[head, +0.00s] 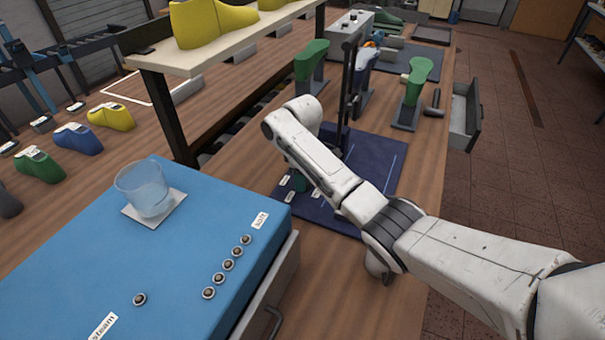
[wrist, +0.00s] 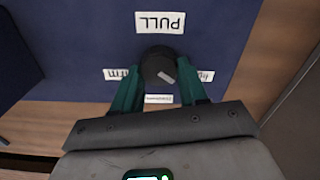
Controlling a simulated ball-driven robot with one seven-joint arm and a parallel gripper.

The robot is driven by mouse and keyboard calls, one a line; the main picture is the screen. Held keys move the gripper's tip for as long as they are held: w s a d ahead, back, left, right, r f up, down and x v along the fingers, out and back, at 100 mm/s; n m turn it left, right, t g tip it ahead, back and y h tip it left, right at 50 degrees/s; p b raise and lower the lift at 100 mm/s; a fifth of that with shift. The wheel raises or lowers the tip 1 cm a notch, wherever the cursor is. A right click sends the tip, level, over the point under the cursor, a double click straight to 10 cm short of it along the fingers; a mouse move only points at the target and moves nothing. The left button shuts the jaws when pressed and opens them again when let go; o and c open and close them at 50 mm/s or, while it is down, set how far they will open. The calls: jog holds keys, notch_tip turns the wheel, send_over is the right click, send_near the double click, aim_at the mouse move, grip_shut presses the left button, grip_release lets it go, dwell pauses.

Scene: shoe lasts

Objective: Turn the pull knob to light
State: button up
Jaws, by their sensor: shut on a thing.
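The dark round pull knob (wrist: 158,62) sits on a navy panel (wrist: 85,30) under an upside-down PULL label (wrist: 160,22) in the wrist view. A light mark on the knob points down and right, between the small bottom label (wrist: 158,99) and the right label (wrist: 206,76), which a finger partly covers. The left label (wrist: 117,73) seems to read "firm", upside down. My gripper (wrist: 158,80) has its teal fingers on either side of the knob, shut on it.
A blue-topped box (head: 190,235) with several small knobs and a glass (head: 148,188) stands at front left. A black post (head: 348,90) and green lasts (head: 420,70) stand beyond the panel. An open drawer (head: 465,118) juts out at right.

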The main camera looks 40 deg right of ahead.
jog(key=shift+n, duration=0.5)
jog(key=o, duration=1.1)
jog(key=shift+c, duration=0.2)
notch_tip(320, 180, up, 11)
jog(key=p, duration=0.1)
jog(key=shift+f, duration=0.15)
